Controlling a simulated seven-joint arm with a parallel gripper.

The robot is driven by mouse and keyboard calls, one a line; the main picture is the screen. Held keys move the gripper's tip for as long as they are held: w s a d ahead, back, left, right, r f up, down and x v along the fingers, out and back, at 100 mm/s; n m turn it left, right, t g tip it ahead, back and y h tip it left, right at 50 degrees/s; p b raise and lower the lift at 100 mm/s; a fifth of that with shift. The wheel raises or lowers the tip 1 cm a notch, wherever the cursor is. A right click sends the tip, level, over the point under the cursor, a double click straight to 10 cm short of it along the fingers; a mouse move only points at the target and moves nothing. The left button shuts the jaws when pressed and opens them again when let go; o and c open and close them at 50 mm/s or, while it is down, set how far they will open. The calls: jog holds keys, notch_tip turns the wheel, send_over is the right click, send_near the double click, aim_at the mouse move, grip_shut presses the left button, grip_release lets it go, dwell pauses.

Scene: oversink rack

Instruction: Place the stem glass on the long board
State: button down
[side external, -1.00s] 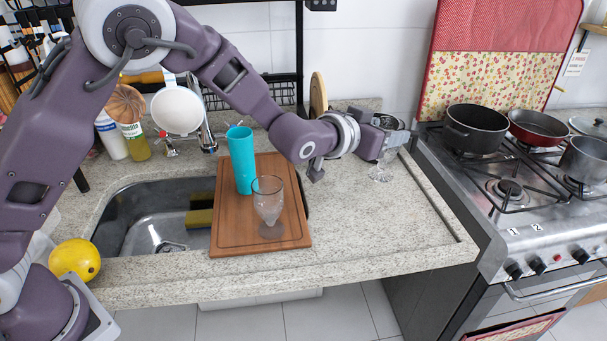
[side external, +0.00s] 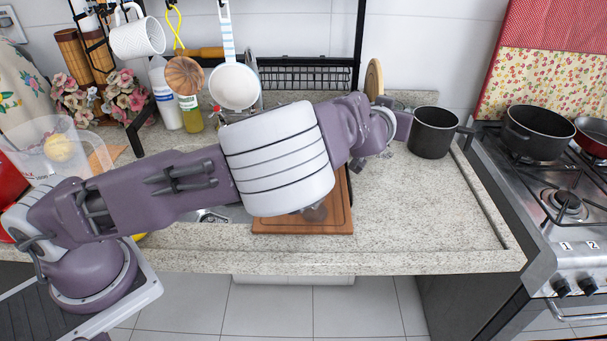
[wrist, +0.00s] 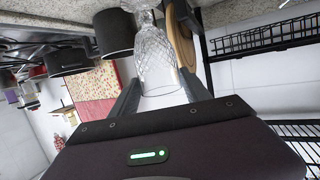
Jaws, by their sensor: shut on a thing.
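My gripper (wrist: 154,72) is shut on a clear cut-glass stem glass (wrist: 157,55), which shows between the two fingers in the wrist view. In the side view the hand (side external: 402,126) is over the back of the counter, left of a black pot, and the held glass cannot be made out there. The long brown board (side external: 344,224) lies across the right part of the sink. My forearm hides most of it.
The black pot (side external: 430,134) stands on the counter beside the stove (side external: 568,200). A round wooden board (side external: 373,80) leans at the back wall near a wire rack (side external: 305,77). The granite counter (side external: 430,205) right of the board is clear.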

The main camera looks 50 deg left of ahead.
jog(key=s+a+r+n+g+y, duration=0.7)
jog(key=s+r+n+g+y, duration=0.2)
jog(key=s+n+g, duration=0.15)
notch_tip(320, 180, down, 15)
jog(key=n, duration=0.1)
jog(key=shift+w, duration=0.3)
jog(key=c, duration=0.5)
grip_release()
jog(key=shift+r, duration=0.1)
jog(key=v, duration=1.2)
jog(key=shift+w, duration=0.1)
